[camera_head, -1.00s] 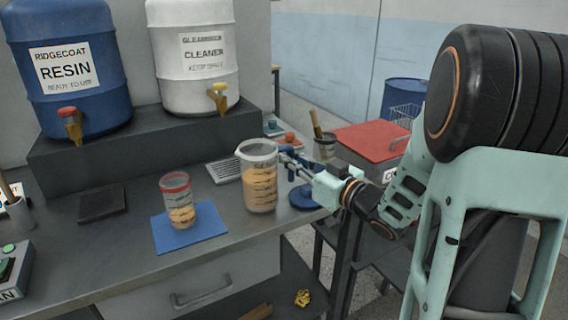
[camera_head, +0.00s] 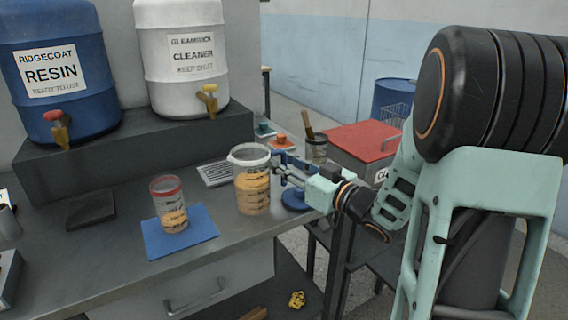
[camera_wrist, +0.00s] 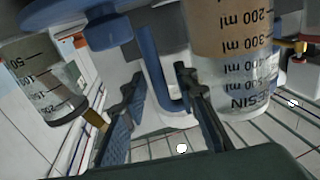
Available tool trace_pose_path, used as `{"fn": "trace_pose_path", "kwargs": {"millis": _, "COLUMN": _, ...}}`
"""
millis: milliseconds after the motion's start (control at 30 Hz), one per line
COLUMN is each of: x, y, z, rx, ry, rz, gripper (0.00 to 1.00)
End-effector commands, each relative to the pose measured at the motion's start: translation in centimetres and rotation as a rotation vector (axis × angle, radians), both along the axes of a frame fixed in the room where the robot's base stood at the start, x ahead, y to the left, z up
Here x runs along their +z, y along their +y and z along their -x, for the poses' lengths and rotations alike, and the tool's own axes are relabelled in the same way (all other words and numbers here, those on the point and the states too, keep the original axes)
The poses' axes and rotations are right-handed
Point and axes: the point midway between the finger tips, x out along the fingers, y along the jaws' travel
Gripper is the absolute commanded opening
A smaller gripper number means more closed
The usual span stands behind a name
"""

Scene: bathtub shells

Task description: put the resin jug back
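The resin jug (camera_head: 252,192) is a clear measuring jug with a pale rim and peach liquid. It stands upright at the right part of the metal counter. It also shows large at the right of the wrist view (camera_wrist: 235,65), with millilitre marks and part of the word RESIN. My gripper (camera_head: 283,172) is at the jug's right side. In the wrist view my gripper's fingers (camera_wrist: 160,88) are apart, one on each side of a U-shaped blue and white part, which seems to be the handle. Contact is unclear.
A red-rimmed cup (camera_head: 170,205) with peach liquid stands on a blue mat (camera_head: 200,222). Blue resin (camera_head: 62,75) and white cleaner (camera_head: 180,55) drums stand on a raised shelf behind. A round blue base (camera_head: 297,199) and a brush pot (camera_head: 317,148) are near my gripper.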

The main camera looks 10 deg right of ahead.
Motion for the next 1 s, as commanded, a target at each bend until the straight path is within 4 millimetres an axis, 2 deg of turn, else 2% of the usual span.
{"fn": "trace_pose_path", "kwargs": {"millis": 167, "x": 0.2, "y": -1.3, "z": 2.0, "rx": -0.004, "ry": 0.000, "rz": 0.000, "gripper": 0.27}}
{"fn": "trace_pose_path", "kwargs": {"millis": 400, "x": 0.2, "y": -3.9, "z": 6.6, "rx": -0.005, "ry": 0.001, "rz": 0.000, "gripper": 0.27}}
{"fn": "trace_pose_path", "kwargs": {"millis": 600, "x": 0.1, "y": -5.4, "z": 9.4, "rx": -0.003, "ry": 0.001, "rz": 0.000, "gripper": 0.27}}
{"fn": "trace_pose_path", "kwargs": {"millis": 767, "x": 0.1, "y": -5.9, "z": 10.4, "rx": 0.000, "ry": 0.000, "rz": 0.000, "gripper": 0.27}}
{"fn": "trace_pose_path", "kwargs": {"millis": 1000, "x": 0.1, "y": -5.9, "z": 10.5, "rx": 0.000, "ry": 0.000, "rz": 0.000, "gripper": 0.27}}
